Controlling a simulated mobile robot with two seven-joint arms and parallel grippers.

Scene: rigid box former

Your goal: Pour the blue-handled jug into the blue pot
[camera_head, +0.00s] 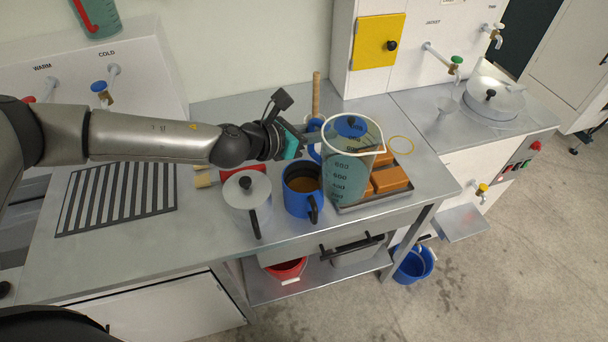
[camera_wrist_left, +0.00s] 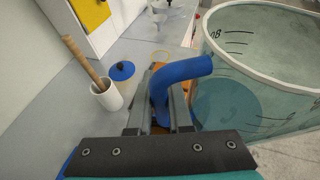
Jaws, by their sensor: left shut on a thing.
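The jug (camera_head: 346,172) is a large clear measuring jug with dark printed marks and a bluish tint. It stands nearly upright, just right of the blue pot, in front of the tray of orange-brown blocks. My left gripper (camera_head: 304,145) is shut on its blue handle, which shows between the fingers in the left wrist view (camera_wrist_left: 180,72). The jug (camera_wrist_left: 265,65) fills the right of that view. The blue pot (camera_head: 292,203) stands on the steel counter with brown contents and a dark handle toward the front. Whether the jug's base touches anything is unclear. My right gripper is not in view.
A lidded white pot (camera_head: 240,212) stands close left of the blue pot. Behind are a blue lid (camera_wrist_left: 121,71) and a white holder (camera_wrist_left: 107,96) with a wooden stick. The tray (camera_head: 372,200) lies behind the jug. A striped grate (camera_head: 115,197) lies left.

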